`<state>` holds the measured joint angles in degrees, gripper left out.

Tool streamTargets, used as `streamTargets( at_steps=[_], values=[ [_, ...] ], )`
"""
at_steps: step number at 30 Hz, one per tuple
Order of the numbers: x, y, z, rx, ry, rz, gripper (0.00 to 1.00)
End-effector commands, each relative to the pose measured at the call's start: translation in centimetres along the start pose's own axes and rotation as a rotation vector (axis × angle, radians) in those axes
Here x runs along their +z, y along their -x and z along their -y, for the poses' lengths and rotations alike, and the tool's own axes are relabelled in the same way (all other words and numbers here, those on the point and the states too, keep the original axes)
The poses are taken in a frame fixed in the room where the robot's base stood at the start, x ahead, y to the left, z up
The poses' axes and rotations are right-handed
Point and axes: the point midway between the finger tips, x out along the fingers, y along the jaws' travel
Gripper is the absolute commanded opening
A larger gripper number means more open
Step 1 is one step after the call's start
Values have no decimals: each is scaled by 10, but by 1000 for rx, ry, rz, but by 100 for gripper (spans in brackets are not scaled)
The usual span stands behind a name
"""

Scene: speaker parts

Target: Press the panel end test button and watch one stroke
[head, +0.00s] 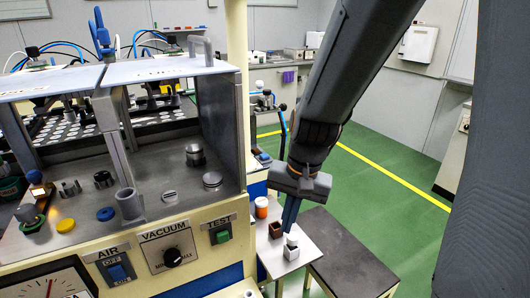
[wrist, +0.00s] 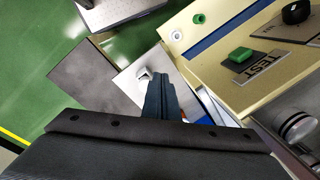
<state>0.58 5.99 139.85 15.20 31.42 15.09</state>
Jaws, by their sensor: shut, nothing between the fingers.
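The green TEST button (head: 222,237) sits on the cream front panel (head: 200,262) of the machine, below its TEST label. In the wrist view the button (wrist: 241,55) stands out from the panel, to the upper right of my fingers. My gripper (head: 290,226) is shut and empty, with its blue fingers together and pointing down. It is to the right of the panel end and apart from the button. In the wrist view the closed fingers (wrist: 160,85) appear over the small white table.
The VACUUM knob (head: 173,257) and the AIR switch (head: 117,272) are left of the button. A small white table (head: 305,262) beside the panel holds an orange-and-white container (head: 261,208), a brown box and a white block. A grey table (head: 352,262) stands right of it. Green floor is open beyond.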

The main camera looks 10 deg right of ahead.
Motion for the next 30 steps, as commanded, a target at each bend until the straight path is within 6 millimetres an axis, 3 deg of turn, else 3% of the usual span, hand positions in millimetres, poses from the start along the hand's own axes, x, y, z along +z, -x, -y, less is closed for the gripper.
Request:
streamTargets(
  at_steps=[6,15,22,30],
  values=[
    [-55,23,58,-165,-570,11,0],
    [-144,48,118,-389,-1349,100,0],
    [-218,66,147,-556,-1939,240,0],
    [-295,79,158,-725,-2547,478,0]
  ],
)
